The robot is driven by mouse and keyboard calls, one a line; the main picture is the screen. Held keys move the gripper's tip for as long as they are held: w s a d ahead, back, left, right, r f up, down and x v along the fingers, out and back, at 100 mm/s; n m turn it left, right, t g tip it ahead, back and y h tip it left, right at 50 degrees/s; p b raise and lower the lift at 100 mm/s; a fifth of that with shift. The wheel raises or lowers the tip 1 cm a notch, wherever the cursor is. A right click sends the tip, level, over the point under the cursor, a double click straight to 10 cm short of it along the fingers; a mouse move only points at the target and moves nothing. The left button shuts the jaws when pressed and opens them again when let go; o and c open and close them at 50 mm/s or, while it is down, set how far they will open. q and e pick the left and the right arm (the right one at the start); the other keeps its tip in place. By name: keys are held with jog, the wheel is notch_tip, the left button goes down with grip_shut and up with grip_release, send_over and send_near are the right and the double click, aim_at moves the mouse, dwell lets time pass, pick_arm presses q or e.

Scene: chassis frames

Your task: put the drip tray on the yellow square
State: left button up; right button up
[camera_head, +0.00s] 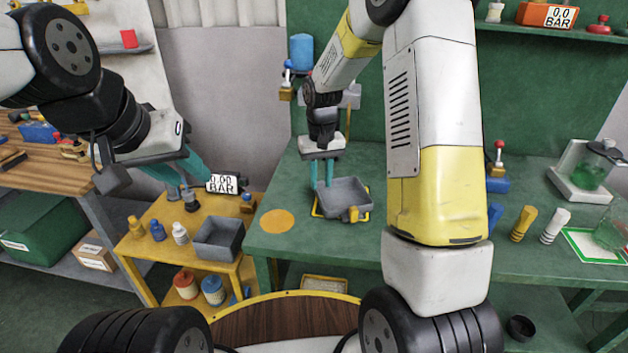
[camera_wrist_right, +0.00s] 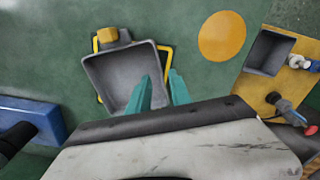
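The drip tray (camera_head: 346,188), a grey open box with a yellow block on its near side, lies on the green bench over the yellow square (camera_head: 316,208). In the right wrist view the tray (camera_wrist_right: 108,85) looks slightly turned against the yellow square (camera_wrist_right: 163,48), whose edges show beside it. My right gripper (camera_head: 321,184) points down at the tray's left wall. In the right wrist view its teal fingers (camera_wrist_right: 161,88) are apart, one over the tray's inside and one outside the wall. My left gripper (camera_head: 186,170) is open and apart from the tray, above the yellow side table.
An orange disc (camera_head: 277,221) lies left of the tray. The yellow side table (camera_head: 150,250) holds a grey bin (camera_head: 217,240), small bottles and a gauge (camera_head: 222,184). Right on the bench stand yellow and white pieces (camera_head: 523,223) and a scale with a jar (camera_head: 588,178).

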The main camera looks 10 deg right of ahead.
jog(key=s+d+r+t+y, duration=0.1)
jog(key=s+r+t, duration=0.1)
jog(key=s+r, duration=0.55)
jog(key=s+d+r+t, duration=0.1)
jog(key=s+r, duration=0.3)
jog(key=r, duration=0.6)
jog(key=s+d+r+t+y, duration=0.1)
jog(key=s+r+t, duration=0.2)
jog(key=s, duration=1)
jog(key=shift+r+m, duration=0.15)
jog(key=shift+m, duration=0.15)
